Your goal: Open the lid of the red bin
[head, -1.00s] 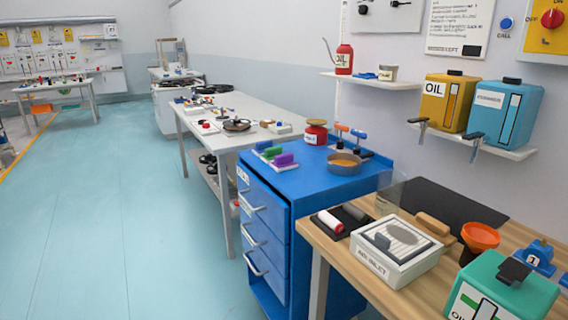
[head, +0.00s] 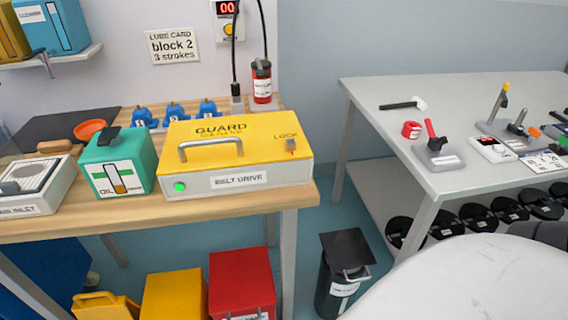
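The red bin (head: 241,283) stands on the floor under the front edge of the wooden bench, at the bottom of the head view. Its top looks covered by a flat red lid that lies shut. A white label shows at its lower front, cut off by the picture's edge. Neither of my grippers is in view.
A yellow bin (head: 174,297) stands just left of the red bin. A dark lidded bin (head: 338,281) stands to its right, past a bench leg (head: 289,262). The yellow belt drive guard (head: 239,143) sits on the bench above. A grey table (head: 452,130) is at right.

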